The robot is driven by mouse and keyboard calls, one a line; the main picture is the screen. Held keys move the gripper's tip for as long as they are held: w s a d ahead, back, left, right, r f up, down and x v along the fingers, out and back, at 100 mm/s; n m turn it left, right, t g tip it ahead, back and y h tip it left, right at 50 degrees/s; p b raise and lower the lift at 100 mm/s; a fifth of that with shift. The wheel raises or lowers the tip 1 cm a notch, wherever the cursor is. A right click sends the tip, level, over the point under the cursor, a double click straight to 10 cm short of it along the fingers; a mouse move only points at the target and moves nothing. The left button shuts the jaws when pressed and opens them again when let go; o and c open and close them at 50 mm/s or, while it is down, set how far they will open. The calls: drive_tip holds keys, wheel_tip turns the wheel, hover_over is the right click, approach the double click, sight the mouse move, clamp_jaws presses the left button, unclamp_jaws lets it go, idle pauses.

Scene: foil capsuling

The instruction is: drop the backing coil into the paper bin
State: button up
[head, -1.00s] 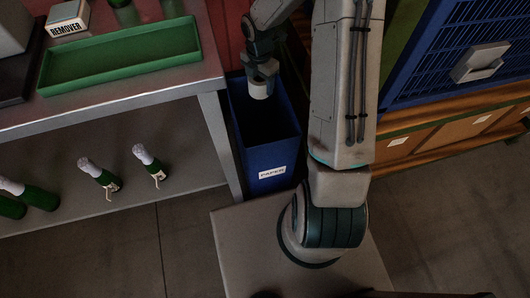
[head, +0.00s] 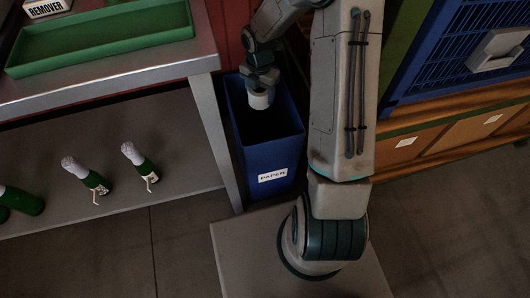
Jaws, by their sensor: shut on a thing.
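The backing coil (head: 259,101) is a small white roll. My gripper (head: 260,88) is shut on it and holds it at the mouth of the paper bin, over the opening in this view. The paper bin (head: 270,160) is a tall, dark blue, open-topped box with a white PAPER label on its front. It stands on the floor between the metal bench and my arm. The bin's inside is dark, and I cannot tell what lies in it. The gripper's fingertips are small and partly hidden by the coil.
A metal bench (head: 130,90) stands left of the bin, with a green tray (head: 100,50) and a REMOVER box (head: 48,9) on top. A blue crate (head: 450,60) is on wooden shelving at right.

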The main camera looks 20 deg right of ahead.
drive_tip(key=shift+f, duration=0.35)
drive_tip(key=o, duration=1.1)
drive_tip(key=shift+r, duration=0.1)
wheel_tip(320, 180, up, 14)
drive_tip(key=p, duration=0.4)
drive_tip(key=shift+p, duration=0.35)
